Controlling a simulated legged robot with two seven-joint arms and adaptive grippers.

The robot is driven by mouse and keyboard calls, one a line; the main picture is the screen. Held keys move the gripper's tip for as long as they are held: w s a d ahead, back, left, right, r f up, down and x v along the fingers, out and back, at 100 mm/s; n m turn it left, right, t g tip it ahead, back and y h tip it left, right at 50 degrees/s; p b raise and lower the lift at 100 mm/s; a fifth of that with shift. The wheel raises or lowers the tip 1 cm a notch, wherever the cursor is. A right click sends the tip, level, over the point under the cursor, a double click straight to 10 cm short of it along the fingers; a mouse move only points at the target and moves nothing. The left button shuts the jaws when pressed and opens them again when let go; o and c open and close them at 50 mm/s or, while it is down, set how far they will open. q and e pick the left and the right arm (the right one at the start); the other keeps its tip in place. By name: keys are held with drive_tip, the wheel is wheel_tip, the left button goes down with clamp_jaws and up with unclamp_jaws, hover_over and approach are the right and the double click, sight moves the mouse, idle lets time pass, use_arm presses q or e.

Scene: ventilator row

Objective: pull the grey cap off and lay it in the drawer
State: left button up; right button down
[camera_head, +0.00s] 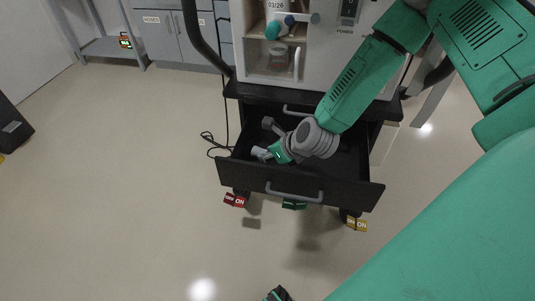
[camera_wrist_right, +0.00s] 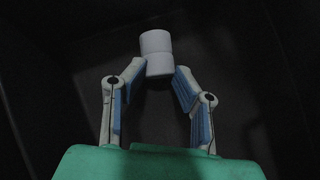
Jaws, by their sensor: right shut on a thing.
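The drawer (camera_head: 230,172) under the ventilator is pulled open, dark inside, with a light bar handle on its front. My right gripper (camera_head: 262,153) is down inside it, toward its left part. In the right wrist view my right gripper (camera_wrist_right: 160,75) is shut on the grey cap (camera_wrist_right: 156,42), a short pale cylinder with a seam round its middle. The fingertips touch the cap's lower part from both sides. Dark drawer surfaces surround it; I cannot tell whether the cap touches the floor.
The white ventilator (camera_head: 335,50) stands above the drawer, with a teal knob (camera_head: 272,30) and an open recess. A black hose (camera_head: 196,35) hangs at its left. The floor at left is clear.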

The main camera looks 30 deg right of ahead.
drive_tip(key=shift+s+a+f, duration=0.1)
drive_tip(key=shift+s+a, duration=0.1)
drive_tip(key=shift+a, duration=0.05)
drive_tip(key=c, duration=1.2)
unclamp_jaws()
drive_tip(key=shift+a+r, duration=0.3)
drive_tip(key=shift+a, duration=0.7)
drive_tip(key=shift+d, duration=0.35)
drive_tip(key=shift+s+d+r, duration=0.7)
drive_tip(key=shift+d, duration=0.05)
use_arm(q)
wheel_tip(320, 180, up, 7)
drive_tip(key=a+p, duration=0.1)
drive_tip(key=p, duration=0.6)
drive_tip(key=shift+a, duration=0.3)
use_arm(e)
drive_tip(key=s+r, duration=0.2)
drive_tip(key=r, duration=0.3)
drive_tip(key=s+r, duration=0.2)
drive_tip(key=r, duration=0.3)
drive_tip(key=s+r, duration=0.2)
drive_tip(key=r, duration=0.3)
drive_tip(key=shift+s+a+r, duration=0.1)
drive_tip(key=shift+a+r, duration=0.2)
